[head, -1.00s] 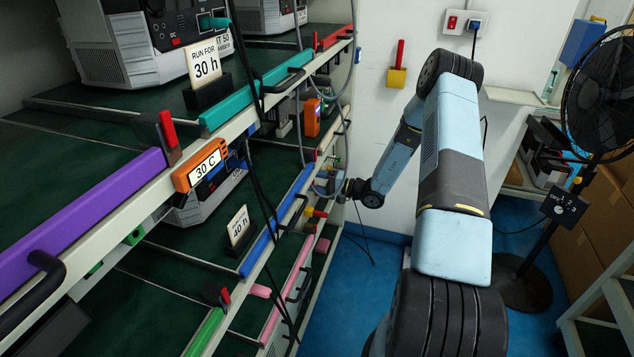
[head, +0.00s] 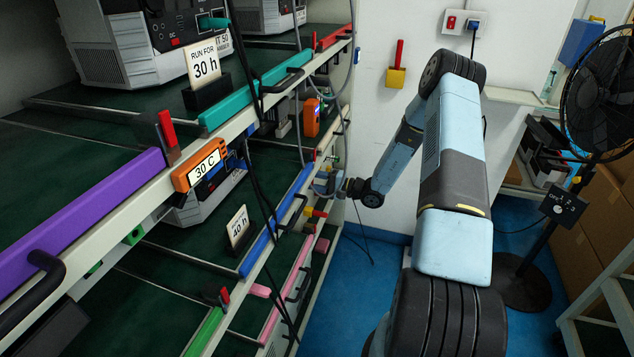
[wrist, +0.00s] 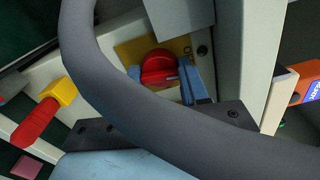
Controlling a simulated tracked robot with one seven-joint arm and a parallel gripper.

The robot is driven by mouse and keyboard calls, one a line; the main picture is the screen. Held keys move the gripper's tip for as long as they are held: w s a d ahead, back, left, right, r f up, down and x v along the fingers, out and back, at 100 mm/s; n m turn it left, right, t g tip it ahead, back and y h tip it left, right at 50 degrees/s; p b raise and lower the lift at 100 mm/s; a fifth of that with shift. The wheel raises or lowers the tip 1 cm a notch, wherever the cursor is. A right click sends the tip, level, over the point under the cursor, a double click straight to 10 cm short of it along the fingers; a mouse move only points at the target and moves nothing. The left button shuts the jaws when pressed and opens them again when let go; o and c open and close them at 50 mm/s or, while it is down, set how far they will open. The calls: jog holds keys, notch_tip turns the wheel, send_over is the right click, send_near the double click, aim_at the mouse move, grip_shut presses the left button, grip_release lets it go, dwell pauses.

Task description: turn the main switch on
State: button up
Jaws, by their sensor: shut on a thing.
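The main switch is a red rotary knob (wrist: 160,68) on a yellow plate (wrist: 128,48), fixed to the pale rack end in the wrist view. My gripper (wrist: 160,76) has its blue fingers on either side of the knob and is shut on it. A mark shows on the plate at the upper right of the knob, too small to read surely. In the head view my gripper (head: 347,187) is at the far end of the rack, and the knob cannot be made out there.
A thick dark hose (wrist: 110,95) crosses the wrist view in front of my gripper. A red handle with a yellow block (wrist: 62,92) sticks out at left. Racks (head: 262,103) with hanging cables stand left; a black fan (head: 600,95) stands right. Blue floor lies between.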

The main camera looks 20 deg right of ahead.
jog(key=m, duration=1.1)
jog(key=shift+s+a+f, duration=0.2)
jog(key=shift+f, duration=0.05)
jog(key=shift+m, duration=0.4)
jog(key=o, duration=1.1)
jog(key=shift+w+r, duration=0.1)
jog(key=shift+c, duration=0.2)
jog(key=shift+d, duration=0.1)
jog(key=v, duration=1.3)
jog(key=shift+d, duration=0.3)
